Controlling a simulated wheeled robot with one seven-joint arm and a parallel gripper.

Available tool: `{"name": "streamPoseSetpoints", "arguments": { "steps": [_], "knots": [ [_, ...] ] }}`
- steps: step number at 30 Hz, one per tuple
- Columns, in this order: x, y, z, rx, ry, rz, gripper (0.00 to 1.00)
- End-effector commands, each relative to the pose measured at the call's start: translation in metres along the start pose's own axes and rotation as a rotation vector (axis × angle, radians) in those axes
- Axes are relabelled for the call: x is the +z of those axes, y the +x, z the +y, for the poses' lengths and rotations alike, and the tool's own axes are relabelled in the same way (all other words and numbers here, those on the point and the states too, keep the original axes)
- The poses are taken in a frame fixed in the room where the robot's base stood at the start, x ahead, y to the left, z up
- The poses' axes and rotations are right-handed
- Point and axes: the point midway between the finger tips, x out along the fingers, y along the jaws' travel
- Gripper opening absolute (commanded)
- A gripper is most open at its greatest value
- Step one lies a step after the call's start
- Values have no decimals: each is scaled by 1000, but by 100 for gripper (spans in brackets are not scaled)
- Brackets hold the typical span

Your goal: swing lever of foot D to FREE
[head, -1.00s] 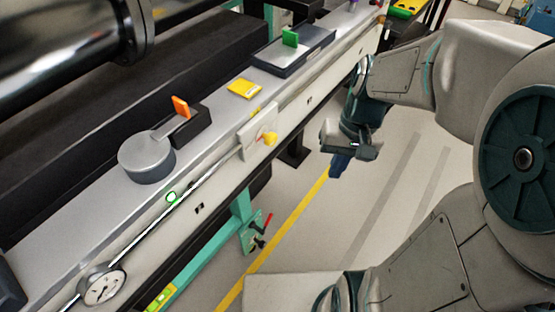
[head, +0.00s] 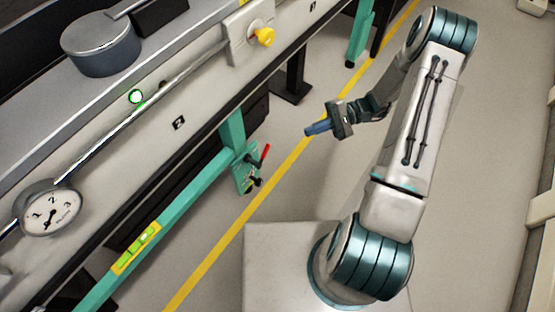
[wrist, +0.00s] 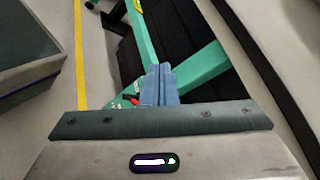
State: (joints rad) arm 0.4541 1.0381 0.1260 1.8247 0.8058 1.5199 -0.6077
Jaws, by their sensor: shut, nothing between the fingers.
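A red-handled lever (head: 265,152) sits on the teal bracket (head: 243,165) of a foot under the beamline bench. Its red handle points up and to the right in the head view, with black knobs (head: 253,183) just below it. No foot letter or FREE mark is readable. My gripper (head: 308,130) is shut and empty, to the right of the lever and apart from it, its blue fingers pointing left. In the wrist view the shut fingers (wrist: 160,72) point at the teal frame (wrist: 205,65), and a bit of red (wrist: 130,100) shows beside them, mostly hidden.
A teal beam (head: 175,218) with a yellow-green level (head: 136,247) runs below the bench. A dial gauge (head: 50,208) and a yellow knob (head: 263,37) are on the bench side. A yellow floor line (head: 235,226) crosses clear floor between bench and arm.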

Motion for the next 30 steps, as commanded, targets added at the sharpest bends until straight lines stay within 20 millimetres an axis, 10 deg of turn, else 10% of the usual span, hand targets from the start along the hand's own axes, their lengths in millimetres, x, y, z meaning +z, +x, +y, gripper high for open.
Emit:
{"name": "streamPoseSetpoints", "arguments": {
  "steps": [15, 30],
  "knots": [
    [-136, 17, 164, -672, -39, 45, 0],
    [-151, 20, 188, -780, -55, 79, 0]
  ]
}}
